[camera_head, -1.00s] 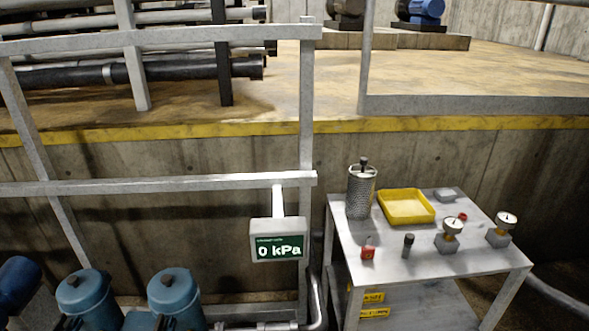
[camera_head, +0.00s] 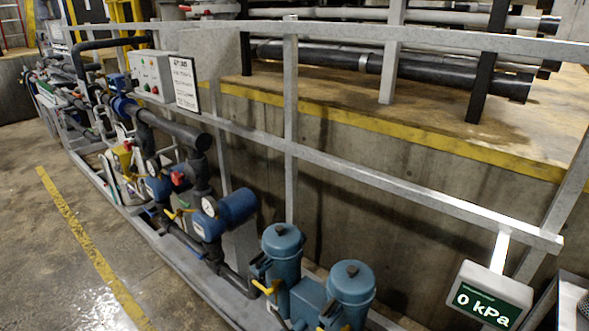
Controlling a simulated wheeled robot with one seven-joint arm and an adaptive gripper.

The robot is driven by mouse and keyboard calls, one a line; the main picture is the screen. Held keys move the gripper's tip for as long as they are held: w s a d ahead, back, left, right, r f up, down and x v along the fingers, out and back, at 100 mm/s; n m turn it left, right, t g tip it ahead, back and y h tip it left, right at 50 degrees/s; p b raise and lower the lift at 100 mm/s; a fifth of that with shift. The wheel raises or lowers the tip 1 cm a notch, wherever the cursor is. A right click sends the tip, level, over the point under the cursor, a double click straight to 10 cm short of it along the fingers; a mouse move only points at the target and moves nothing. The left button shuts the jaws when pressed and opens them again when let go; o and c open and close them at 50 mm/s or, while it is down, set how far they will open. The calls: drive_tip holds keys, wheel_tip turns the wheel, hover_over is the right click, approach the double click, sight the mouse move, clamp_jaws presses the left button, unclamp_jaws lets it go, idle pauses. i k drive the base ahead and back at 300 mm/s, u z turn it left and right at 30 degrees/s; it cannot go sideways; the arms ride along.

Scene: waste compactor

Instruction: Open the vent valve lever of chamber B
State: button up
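Two blue canisters stand side by side at the lower middle, the left canister (camera_head: 282,262) and the right canister (camera_head: 350,290), each with a dark knob on top. A yellow lever (camera_head: 267,287) sits low at the left canister's front. Another yellow lever (camera_head: 345,328) shows at the bottom edge by the right canister, partly cut off. A further yellow lever (camera_head: 180,212) is on the piping farther left. No readable label shows which chamber is B or which lever is its vent valve. My gripper is not in view.
A display (camera_head: 487,299) reading 0 kPa hangs from the grey railing (camera_head: 370,178) at the right. The floor (camera_head: 60,260) at left is open.

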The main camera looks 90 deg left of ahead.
sight(269, 292)
drive_tip(key=u, duration=3.05)
drive_tip(key=i, duration=0.5)
drive_tip(key=z, duration=0.5)
drive_tip(key=k, duration=1.1)
drive_tip(key=u, duration=1.15)
drive_tip(key=i, duration=0.55)
drive_tip(key=u, duration=0.1)
